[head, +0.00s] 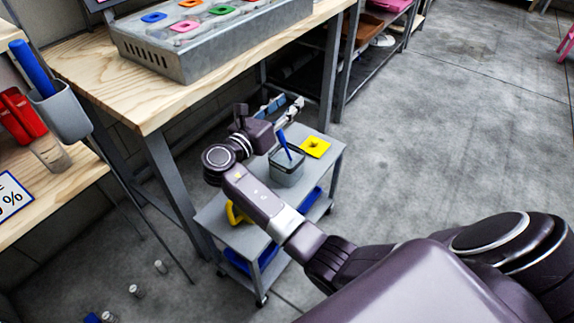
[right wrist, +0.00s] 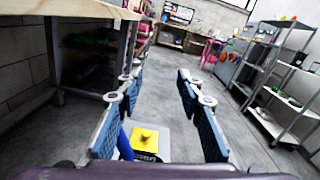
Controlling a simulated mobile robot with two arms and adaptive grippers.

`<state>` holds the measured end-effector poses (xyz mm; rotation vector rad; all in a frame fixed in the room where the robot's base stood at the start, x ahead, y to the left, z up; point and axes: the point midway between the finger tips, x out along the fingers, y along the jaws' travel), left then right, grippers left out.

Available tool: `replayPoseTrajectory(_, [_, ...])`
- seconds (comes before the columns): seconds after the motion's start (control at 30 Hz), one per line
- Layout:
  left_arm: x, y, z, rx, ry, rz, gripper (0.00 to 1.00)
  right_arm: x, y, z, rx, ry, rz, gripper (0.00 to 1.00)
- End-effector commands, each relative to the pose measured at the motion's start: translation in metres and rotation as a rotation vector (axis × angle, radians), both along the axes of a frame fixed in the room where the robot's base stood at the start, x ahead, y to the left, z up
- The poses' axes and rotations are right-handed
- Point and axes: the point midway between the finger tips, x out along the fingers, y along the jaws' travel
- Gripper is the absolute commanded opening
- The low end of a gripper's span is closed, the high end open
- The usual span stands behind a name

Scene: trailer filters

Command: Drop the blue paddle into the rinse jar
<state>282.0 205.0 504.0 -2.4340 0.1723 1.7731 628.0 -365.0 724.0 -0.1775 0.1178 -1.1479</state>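The blue paddle (head: 285,145) stands tilted in the grey rinse jar (head: 287,175), its handle sticking up above the rim. The jar is on the top of a small grey cart. My right gripper (head: 282,108) is above and behind the jar, with its fingers apart and nothing between them. In the right wrist view its fingers (right wrist: 160,105) are wide apart. The blue handle (right wrist: 125,140) shows low beside the left-hand finger there. I cannot tell whether they touch. The paddle's lower end is hidden in the jar. My left gripper is not in view.
A yellow square piece (head: 315,147) lies on the cart top (head: 328,165) beside the jar. A wooden bench (head: 130,95) with a metal box (head: 190,58) stands behind. A grey cup (head: 63,113) holding a blue handle is at left. Floor at right is clear.

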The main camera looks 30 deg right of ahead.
Motion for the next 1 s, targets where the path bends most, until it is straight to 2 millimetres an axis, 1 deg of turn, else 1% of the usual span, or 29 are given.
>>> replayPoseTrajectory(0.17, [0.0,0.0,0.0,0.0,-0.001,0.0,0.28,-0.011,0.028,-0.001,0.004,0.0,0.003,0.34])
replayPoseTrajectory(0.4, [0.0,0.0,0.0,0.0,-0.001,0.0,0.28,-0.032,0.075,-0.001,0.003,0.0,0.003,0.34])
replayPoseTrajectory(0.53, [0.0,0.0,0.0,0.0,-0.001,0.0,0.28,-0.041,0.093,0.0,0.001,0.001,0.002,0.34])
replayPoseTrajectory(0.6, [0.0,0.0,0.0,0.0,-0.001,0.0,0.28,-0.044,0.099,0.0,0.001,0.001,0.002,0.34])
replayPoseTrajectory(0.7, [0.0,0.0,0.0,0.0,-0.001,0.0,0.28,-0.046,0.104,0.0,0.0,0.0,0.001,0.34])
replayPoseTrajectory(1.0, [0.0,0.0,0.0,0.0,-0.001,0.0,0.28,-0.047,0.106,0.0,0.0,0.0,0.0,0.34])
